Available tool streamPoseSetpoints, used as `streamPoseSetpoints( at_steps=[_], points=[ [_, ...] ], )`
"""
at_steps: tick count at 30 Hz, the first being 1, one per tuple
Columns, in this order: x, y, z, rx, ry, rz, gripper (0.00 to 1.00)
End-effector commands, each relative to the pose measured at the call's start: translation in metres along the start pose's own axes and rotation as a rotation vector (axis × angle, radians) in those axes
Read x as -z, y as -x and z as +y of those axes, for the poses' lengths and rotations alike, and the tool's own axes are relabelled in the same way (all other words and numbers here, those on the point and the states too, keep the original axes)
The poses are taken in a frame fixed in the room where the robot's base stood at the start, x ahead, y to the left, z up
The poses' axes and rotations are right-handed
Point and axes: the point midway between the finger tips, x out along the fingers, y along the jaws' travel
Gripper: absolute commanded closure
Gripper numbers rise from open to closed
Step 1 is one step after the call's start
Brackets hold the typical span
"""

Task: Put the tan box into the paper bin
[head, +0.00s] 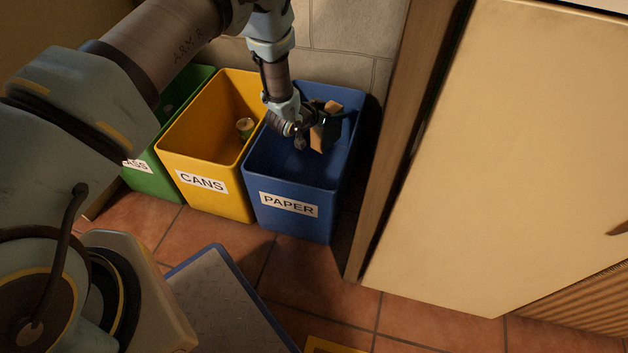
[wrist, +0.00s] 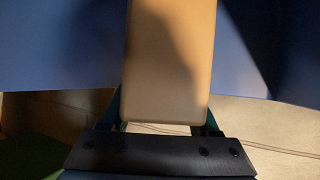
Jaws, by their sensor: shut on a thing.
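The tan box (head: 318,137) is in my gripper (head: 309,126), over the opening of the blue bin. The blue paper bin (head: 289,225), labelled PAPER, stands at the right end of a row of bins. In the wrist view the tan box (wrist: 170,60) fills the upper middle, between the fingers, with blue bin wall (wrist: 60,45) behind it. My gripper is shut on the box. Part of the box is hidden by the gripper in the head view. I cannot tell how far it is below the rim.
A yellow bin (head: 216,200) labelled CANS, with a can (head: 245,126) inside, stands left of the blue bin. A green bin (head: 158,185) is further left. A cream cabinet (head: 480,150) stands close on the right. A stone wall (head: 345,50) is behind. Tiled floor (head: 320,285) lies in front.

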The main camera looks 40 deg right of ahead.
Motion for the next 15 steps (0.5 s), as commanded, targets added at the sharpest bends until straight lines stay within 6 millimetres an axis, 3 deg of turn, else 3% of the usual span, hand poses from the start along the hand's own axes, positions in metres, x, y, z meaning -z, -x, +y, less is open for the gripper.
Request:
streamPoseSetpoints(
  at_steps=[8,15],
  points=[
    [-0.046,-0.025,0.001,-0.001,-0.001,-0.001,0.92],
    [-0.062,-0.034,0.0,0.0,-0.001,0.0,0.92]
  ],
)
